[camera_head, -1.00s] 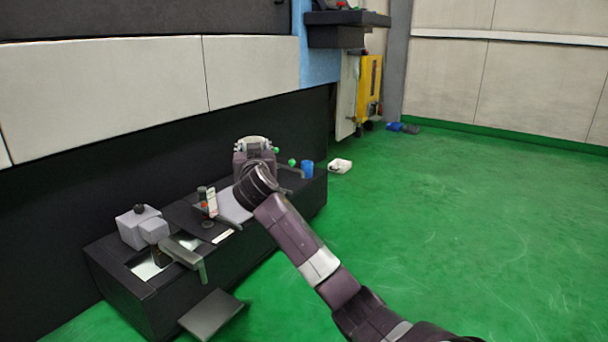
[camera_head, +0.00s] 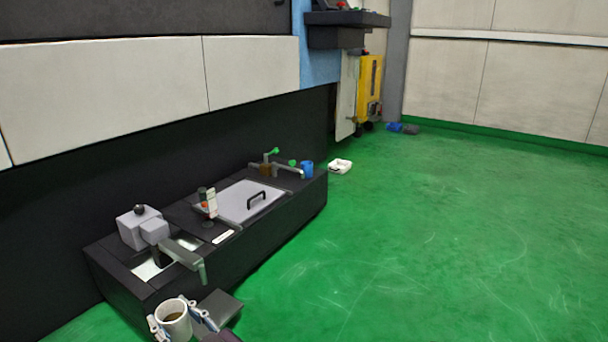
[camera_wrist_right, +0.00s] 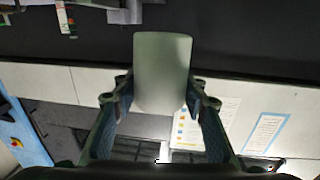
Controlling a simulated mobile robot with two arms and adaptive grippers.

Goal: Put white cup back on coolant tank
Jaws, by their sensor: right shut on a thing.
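The white cup (camera_head: 172,322) is upright with dark brown contents, held at the bottom of the head view. My right gripper (camera_head: 183,318) is shut on it, with a finger on each side. In the right wrist view, the cup (camera_wrist_right: 163,75) sits between the two fingers of my right gripper (camera_wrist_right: 160,98). The coolant tank (camera_head: 262,237) is the long black box against the machine's base. The cup shows in front of the tank's near left end in the head view. My left gripper is not in view.
On the tank are a grey pump unit (camera_head: 143,227), a grey lid with a handle (camera_head: 243,201), a blue cup (camera_head: 307,169) and green-handled valves (camera_head: 270,155). A dark flat plate (camera_head: 222,306) is beside the tank. A white container (camera_head: 341,166) is on the open green floor.

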